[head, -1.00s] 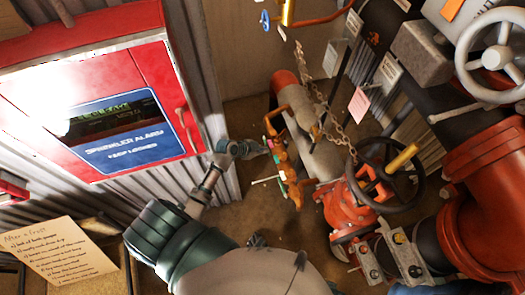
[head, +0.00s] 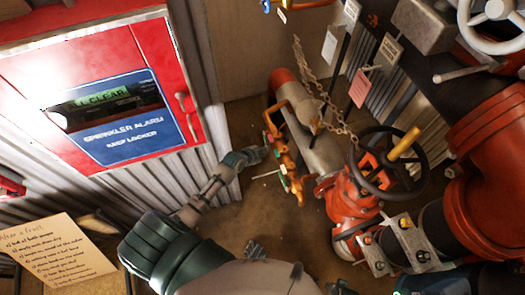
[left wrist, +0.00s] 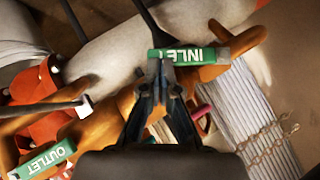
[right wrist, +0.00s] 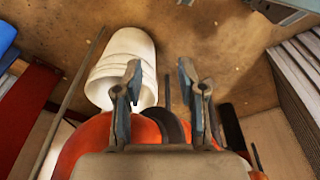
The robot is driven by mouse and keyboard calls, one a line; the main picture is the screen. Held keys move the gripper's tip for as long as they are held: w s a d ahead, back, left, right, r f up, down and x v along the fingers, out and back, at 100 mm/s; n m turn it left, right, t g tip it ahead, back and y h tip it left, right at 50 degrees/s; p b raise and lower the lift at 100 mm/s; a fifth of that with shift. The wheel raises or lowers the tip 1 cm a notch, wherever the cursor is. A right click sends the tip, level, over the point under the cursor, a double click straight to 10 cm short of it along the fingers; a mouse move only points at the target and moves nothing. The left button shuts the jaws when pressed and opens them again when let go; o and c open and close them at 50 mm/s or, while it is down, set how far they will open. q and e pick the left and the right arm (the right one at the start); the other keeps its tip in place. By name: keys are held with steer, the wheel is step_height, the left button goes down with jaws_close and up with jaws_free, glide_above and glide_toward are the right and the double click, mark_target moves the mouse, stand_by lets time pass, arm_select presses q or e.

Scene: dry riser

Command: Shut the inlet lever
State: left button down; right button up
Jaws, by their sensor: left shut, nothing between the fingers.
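The inlet lever (left wrist: 190,55), a green handle marked INLET, lies across the orange-brown valve body in the left wrist view. In the head view its green end (head: 268,138) is small, by the pipe. My left gripper (left wrist: 162,70) is shut and empty, its tips at the left end of the INLET label. Whether they touch it I cannot tell. In the head view the left gripper (head: 262,153) is beside the valve body (head: 285,160). A green OUTLET lever (left wrist: 45,158) is at the lower left. My right gripper (right wrist: 165,85) is open and empty.
A large red valve with a black handwheel (head: 390,165) stands right of the small valve body. A chain (head: 320,90) hangs beside the grey pipe (head: 322,155). The red alarm cabinet (head: 185,85) is on the left. A white bucket (right wrist: 125,60) shows in the right wrist view.

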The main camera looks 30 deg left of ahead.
arm_select(q)
steer(key=shift+w+a+f+m+t+y+b, duration=0.25)
steer(key=shift+w+f+m+t+y, duration=0.15)
steer(key=shift+f, duration=0.45)
steer(key=shift+w+a+f+m+t+y+b, duration=0.25)
steer(key=shift+f+m+t+b, duration=0.15)
steer(key=shift+f, duration=0.5)
steer(key=shift+w+a+f+m+t+y+b, duration=0.2)
steer(key=shift+w+f+m+t+y, duration=0.25)
steer(key=shift+f, duration=0.4)
arm_select(e)
steer(key=shift+w+d+r, duration=0.15)
steer(key=shift+r, duration=0.7)
steer(key=shift+w+d+r, duration=0.1)
steer(key=shift+r, duration=0.8)
steer(key=shift+w+d+r, duration=0.15)
steer(key=shift+r, duration=0.7)
arm_select(q)
steer(key=shift+s+a+f+n, duration=0.1)
steer(key=shift+a+f+n, duration=0.05)
steer(key=shift+a+n, duration=0.15)
arm_select(e)
steer(key=shift+a+r, duration=0.1)
steer(key=shift+a, duration=0.3)
